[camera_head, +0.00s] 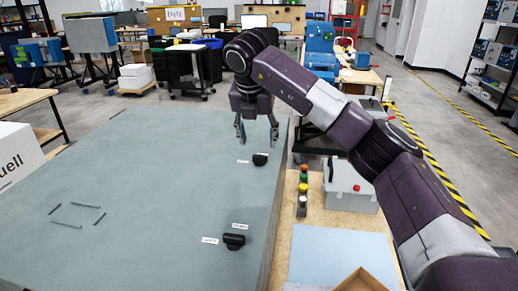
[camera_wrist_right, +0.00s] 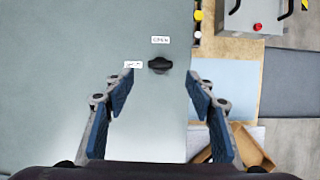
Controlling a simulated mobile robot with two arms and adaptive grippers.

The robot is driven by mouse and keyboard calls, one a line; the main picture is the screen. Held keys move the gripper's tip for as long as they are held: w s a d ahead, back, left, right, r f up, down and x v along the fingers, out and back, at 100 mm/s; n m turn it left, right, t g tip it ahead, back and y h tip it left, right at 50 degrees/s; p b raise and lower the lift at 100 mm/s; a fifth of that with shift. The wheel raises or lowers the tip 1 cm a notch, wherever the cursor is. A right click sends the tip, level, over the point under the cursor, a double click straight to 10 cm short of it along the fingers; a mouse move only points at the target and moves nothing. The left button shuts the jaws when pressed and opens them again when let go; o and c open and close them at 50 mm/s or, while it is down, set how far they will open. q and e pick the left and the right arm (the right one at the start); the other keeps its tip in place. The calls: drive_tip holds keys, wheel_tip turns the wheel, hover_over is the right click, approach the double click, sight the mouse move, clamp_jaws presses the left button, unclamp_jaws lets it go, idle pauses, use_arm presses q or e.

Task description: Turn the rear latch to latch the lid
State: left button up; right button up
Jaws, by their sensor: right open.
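The lid (camera_head: 150,185) is a large flat grey-green panel. The rear latch (camera_head: 261,159) is a small black knob near its right edge, with a small white label to its left. A similar front latch (camera_head: 234,241) sits nearer to me, with white labels above and left of it; it appears to be the knob in the right wrist view (camera_wrist_right: 160,65), its grip lying left to right. My right gripper (camera_head: 257,135) is open and empty, pointing down, raised above the panel and touching neither latch. Its spread fingers (camera_wrist_right: 162,85) show in the wrist view. My left gripper is not in view.
Right of the lid, a wooden bench holds a column of coloured buttons (camera_head: 303,190), a grey box with a red button (camera_head: 348,185), a blue mat (camera_head: 330,250) and a wooden tray (camera_head: 365,280). The lid's surface around the latches is clear.

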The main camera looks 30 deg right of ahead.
drive_tip(key=shift+v, duration=2.4)
drive_tip(key=shift+f, duration=0.15)
